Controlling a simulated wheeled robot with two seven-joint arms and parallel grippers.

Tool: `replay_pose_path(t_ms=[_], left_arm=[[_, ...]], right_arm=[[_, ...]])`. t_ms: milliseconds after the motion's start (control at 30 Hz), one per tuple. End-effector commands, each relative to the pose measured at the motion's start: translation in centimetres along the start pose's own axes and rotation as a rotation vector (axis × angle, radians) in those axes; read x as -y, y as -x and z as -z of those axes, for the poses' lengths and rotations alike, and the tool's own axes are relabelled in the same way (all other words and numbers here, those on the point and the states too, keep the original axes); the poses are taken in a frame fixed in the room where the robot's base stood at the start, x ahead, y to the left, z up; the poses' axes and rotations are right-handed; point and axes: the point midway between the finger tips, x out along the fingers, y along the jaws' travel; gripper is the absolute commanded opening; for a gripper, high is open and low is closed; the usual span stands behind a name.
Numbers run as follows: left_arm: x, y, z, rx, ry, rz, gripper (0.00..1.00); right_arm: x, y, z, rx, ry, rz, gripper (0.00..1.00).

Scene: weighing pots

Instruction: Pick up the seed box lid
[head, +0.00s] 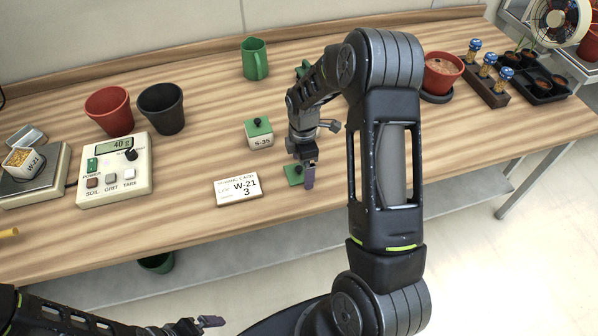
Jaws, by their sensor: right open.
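A small green lid (293,176) with a dark knob lies on the table in the middle, partly hidden by my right gripper. My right gripper (306,180) is open and points down right at the lid's right side; I cannot tell whether it touches it. An open seed box marked W-21 (22,163), filled with yellowish seeds, stands on the scale (45,182) at the far left. Another box marked S-35 (260,142) has its green lid on, with a black knob. My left gripper (205,322) is low at the bottom, away from the table; its opening is unclear.
A card reading W-21 3 (239,191) lies left of the lid. My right arm hides part of the table.

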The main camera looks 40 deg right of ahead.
Motion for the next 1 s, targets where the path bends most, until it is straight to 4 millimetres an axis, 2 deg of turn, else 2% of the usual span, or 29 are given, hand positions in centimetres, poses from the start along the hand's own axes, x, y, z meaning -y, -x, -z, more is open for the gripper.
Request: replay_pose_path(t_ms=[233, 1000], left_arm=[[-0.01, 0.0, -0.01, 0.0, 0.0, 0.0, 1.0], [-0.01, 0.01, 0.0, 0.0, 0.0, 0.0, 1.0]], right_arm=[[-0.01, 0.03, 0.01, 0.0, 0.0, 0.0, 0.92], [-0.01, 0.03, 0.02, 0.0, 0.0, 0.0, 0.29]])
